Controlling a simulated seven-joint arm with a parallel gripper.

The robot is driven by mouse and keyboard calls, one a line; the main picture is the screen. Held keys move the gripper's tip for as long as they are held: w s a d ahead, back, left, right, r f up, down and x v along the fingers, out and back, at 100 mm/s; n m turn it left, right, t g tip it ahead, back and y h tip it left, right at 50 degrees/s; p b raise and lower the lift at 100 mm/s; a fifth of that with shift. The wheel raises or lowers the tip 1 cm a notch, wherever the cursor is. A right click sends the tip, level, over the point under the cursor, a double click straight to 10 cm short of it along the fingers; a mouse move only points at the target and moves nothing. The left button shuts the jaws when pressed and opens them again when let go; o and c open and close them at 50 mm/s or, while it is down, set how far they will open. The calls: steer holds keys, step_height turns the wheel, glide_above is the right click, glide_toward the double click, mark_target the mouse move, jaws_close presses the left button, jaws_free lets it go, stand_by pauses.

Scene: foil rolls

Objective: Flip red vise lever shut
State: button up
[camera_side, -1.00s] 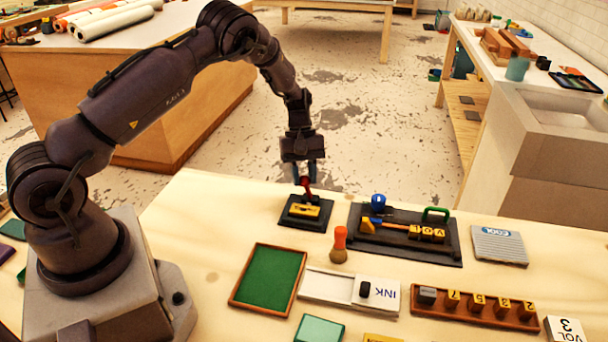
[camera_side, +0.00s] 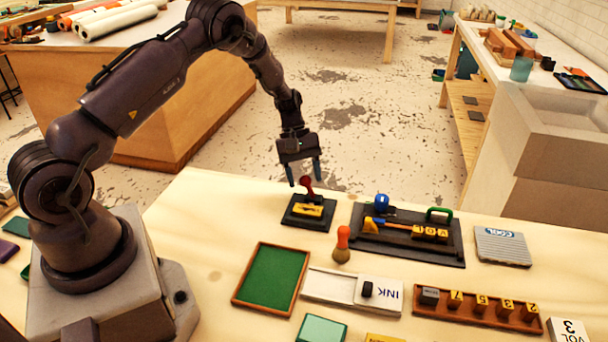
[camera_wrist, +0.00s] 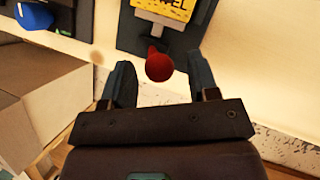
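The red vise lever (camera_side: 307,185) stands up at the back of a small dark vise base (camera_side: 291,221) with a yellow plate (camera_side: 308,211). In the wrist view, its round red knob (camera_wrist: 159,66) shows between my fingertips, and the yellow plate (camera_wrist: 165,8) is at the top edge. My gripper (camera_side: 304,182) is open, pointing down at the lever. Its two fingers are apart on either side of the knob, with a visible gap to each. Whether the fingertips are level with the knob or above it, I cannot tell.
A dark tray (camera_side: 452,251) with a blue knob (camera_side: 382,202) and green handle (camera_side: 440,213) lies right of the vise. A red-topped brush (camera_side: 342,245) stands in front. A green-lined tray (camera_side: 236,302) is nearer. The table's back edge runs behind the vise.

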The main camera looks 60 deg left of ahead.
steer(key=v, duration=1.3)
steer(key=s+d+r+m+t+y, duration=0.2)
steer(key=s+d+r+m, duration=0.5)
steer(key=s, duration=0.5)
steer(key=s+d+r+m+t+y, duration=0.3)
steer(key=s+d+r+m, duration=0.3)
steer(key=s+d+r, duration=0.5)
steer(key=shift+s+d+r+m+t, duration=0.2)
steer(key=shift+s+d+m+t, duration=0.2)
steer(key=shift+d+t, duration=0.15)
